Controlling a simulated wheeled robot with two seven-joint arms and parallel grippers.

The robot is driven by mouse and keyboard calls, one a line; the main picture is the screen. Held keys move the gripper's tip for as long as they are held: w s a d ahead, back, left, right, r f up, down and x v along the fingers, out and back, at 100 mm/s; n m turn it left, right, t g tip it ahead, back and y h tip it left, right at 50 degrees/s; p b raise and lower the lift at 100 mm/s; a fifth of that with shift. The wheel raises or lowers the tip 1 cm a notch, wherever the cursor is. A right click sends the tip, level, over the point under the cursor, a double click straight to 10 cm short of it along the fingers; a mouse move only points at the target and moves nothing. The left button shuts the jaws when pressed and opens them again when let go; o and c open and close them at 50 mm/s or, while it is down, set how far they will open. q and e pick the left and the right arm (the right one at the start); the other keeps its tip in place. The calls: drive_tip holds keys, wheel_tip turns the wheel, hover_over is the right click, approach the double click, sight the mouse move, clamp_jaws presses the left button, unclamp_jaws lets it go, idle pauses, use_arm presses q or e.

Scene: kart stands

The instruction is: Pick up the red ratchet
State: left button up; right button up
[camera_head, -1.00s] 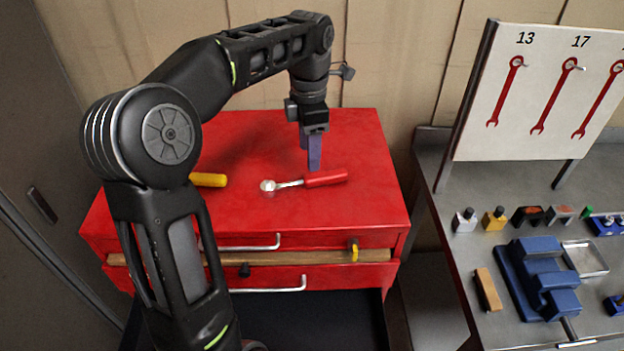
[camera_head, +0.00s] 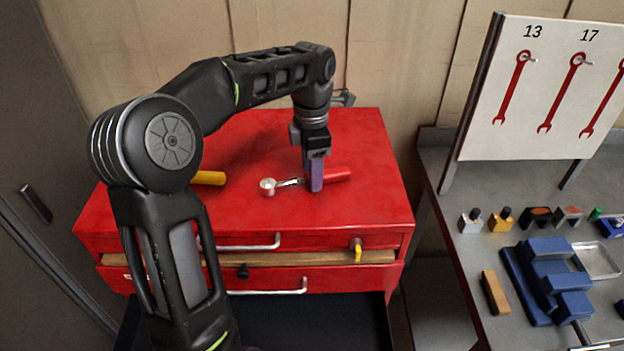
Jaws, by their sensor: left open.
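The red ratchet (camera_head: 337,174) lies on the red top of the tool cabinet (camera_head: 365,138). Its red handle points right and its round silver head (camera_head: 268,186) points left. My left gripper (camera_head: 316,188) reaches down over the ratchet from behind, with its purple-grey fingers in front of the joint between shaft and handle. The fingers hide that part of the ratchet, and I cannot tell whether they touch it. The left gripper is open. My right gripper is not in view.
A yellow handle (camera_head: 209,178) lies left of the ratchet, partly behind my left arm. At right, a grey bench (camera_head: 449,262) holds a blue vise (camera_head: 548,277), small bottles and blocks, and a wrench board (camera_head: 545,85). The cabinet's right top is clear.

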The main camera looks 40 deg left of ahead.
use_arm(q)
drive_tip(key=shift+f, duration=0.1)
drive_tip(key=shift+c, duration=0.4)
clamp_jaws()
idle(0.5)
